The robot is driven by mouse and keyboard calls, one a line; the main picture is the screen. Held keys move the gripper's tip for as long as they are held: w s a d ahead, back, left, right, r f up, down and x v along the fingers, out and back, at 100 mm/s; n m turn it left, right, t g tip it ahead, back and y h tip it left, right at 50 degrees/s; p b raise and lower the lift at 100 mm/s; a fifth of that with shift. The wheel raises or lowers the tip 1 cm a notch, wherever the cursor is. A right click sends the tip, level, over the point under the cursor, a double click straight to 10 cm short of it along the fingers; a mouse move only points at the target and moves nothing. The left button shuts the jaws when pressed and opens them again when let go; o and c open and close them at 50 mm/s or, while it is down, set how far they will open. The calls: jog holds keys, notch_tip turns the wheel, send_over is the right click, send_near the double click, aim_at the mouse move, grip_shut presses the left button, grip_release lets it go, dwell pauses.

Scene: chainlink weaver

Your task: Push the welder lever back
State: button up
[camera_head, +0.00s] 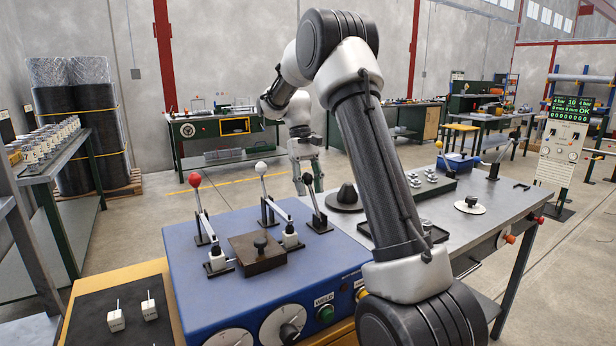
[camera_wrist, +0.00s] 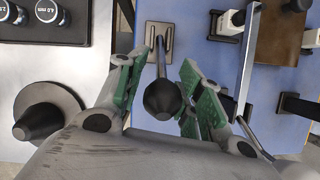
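The blue welder (camera_head: 190,275) stands in front of me with three levers on top. One has a red knob (camera_head: 194,179), one a white knob (camera_head: 261,168) and one a black knob. My gripper (camera_head: 308,172) is at the top of the black-knobbed lever (camera_head: 313,203). In the wrist view that lever's black knob (camera_wrist: 163,99) sits between my green-padded fingers. The fingers are open, with visible gaps beside the knob. The lever's shaft runs from the knob to a slotted metal plate (camera_wrist: 158,38). The head view shows this lever tilted.
A brown block (camera_head: 256,262) with a small black knob and white clamps lies on the welder, left of my gripper. A grey bench (camera_head: 470,237) with a black cone (camera_head: 346,195) adjoins on the right. A green WELD button (camera_head: 325,313) is on the front panel.

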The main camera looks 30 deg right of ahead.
jog(key=v, duration=1.1)
jog(key=shift+r, duration=0.35)
